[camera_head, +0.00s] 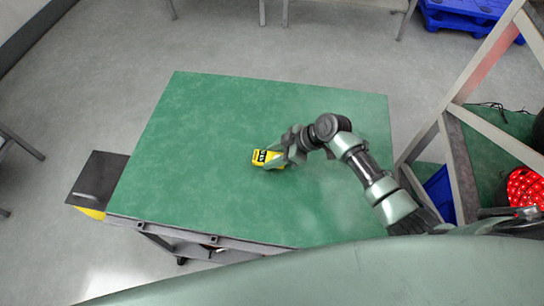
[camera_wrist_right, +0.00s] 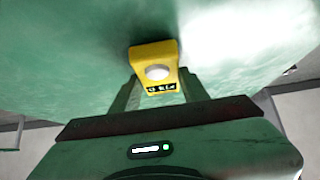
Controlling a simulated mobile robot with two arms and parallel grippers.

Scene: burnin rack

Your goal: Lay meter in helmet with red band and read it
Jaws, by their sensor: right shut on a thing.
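A small yellow meter (camera_head: 265,157) with a dark display is at the middle of the green table (camera_head: 190,200). My right gripper (camera_head: 284,157) is shut on it. In the right wrist view the yellow meter (camera_wrist_right: 155,62) sits between the two fingers (camera_wrist_right: 153,90), with a pale round dial and a dark display strip whose characters are too small to read surely. I cannot tell whether the meter touches the tabletop. No helmet with a red band can be made out. My left gripper is not in view.
A metal rack (camera_head: 450,165) stands at the right, with a cluster of red lights (camera_head: 524,187) and a blue bin (camera_head: 440,192). A dark box-like thing (camera_head: 99,178) is at the table's left side. Blue pallets (camera_head: 465,12) lie at the back right. The rest of the tabletop is clear.

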